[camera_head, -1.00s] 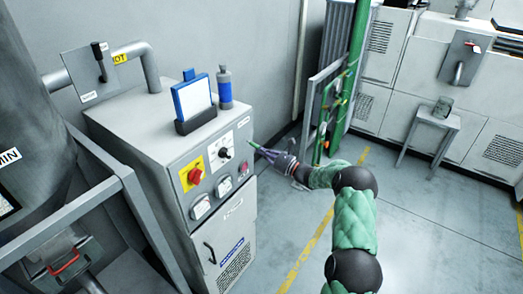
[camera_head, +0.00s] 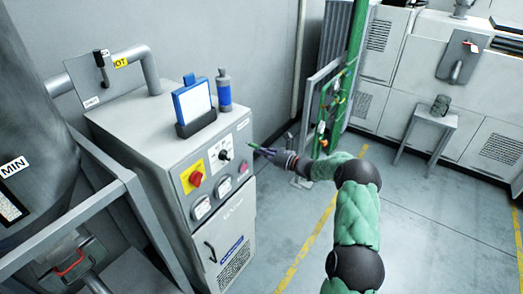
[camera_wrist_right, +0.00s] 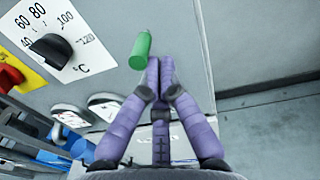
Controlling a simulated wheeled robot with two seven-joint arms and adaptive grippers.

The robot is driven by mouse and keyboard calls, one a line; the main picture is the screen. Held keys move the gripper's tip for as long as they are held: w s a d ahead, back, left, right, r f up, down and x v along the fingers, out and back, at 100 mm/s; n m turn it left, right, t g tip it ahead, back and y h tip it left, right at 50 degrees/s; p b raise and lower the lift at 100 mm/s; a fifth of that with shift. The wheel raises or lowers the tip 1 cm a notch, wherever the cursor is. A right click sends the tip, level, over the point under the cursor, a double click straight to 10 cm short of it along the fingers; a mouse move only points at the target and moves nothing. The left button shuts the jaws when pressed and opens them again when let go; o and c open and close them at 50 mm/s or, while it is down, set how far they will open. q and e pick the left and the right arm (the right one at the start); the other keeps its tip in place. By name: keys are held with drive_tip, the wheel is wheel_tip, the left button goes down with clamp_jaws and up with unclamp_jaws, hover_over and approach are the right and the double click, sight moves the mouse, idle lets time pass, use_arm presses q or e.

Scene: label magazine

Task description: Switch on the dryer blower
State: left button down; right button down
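The dryer blower's control cabinet (camera_head: 160,150) stands left of centre in the head view. Its front panel has a black temperature knob (camera_head: 224,155), a red switch on a yellow plate (camera_head: 195,178) and a red-pink button (camera_head: 243,167). A green button (camera_head: 251,145) projects near the panel's right edge. In the right wrist view the green button (camera_wrist_right: 141,50) is just beside my fingertips; contact is unclear. My right gripper (camera_head: 260,151) has its purple fingers together in the right wrist view (camera_wrist_right: 159,72), with nothing seen between them. My left gripper is out of view.
A blue-framed display (camera_head: 194,103) and a blue-grey bottle (camera_head: 224,90) stand on the cabinet. A grey frame and tank (camera_head: 30,130) are at left. A green metal frame (camera_head: 335,115) stands behind my arm. The floor (camera_head: 430,225) at right is clear.

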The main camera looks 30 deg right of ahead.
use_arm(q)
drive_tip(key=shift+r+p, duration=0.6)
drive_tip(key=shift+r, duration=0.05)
use_arm(e)
drive_tip(key=shift+r+g, duration=0.35)
drive_tip(key=shift+g, duration=0.05)
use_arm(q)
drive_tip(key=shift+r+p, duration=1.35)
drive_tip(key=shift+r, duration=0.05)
use_arm(e)
drive_tip(key=shift+s+r+g+h, duration=0.1)
drive_tip(key=shift+r+g+h, duration=0.6)
drive_tip(key=shift+g, duration=0.4)
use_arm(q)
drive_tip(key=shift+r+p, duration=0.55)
use_arm(e)
drive_tip(key=shift+r, duration=0.35)
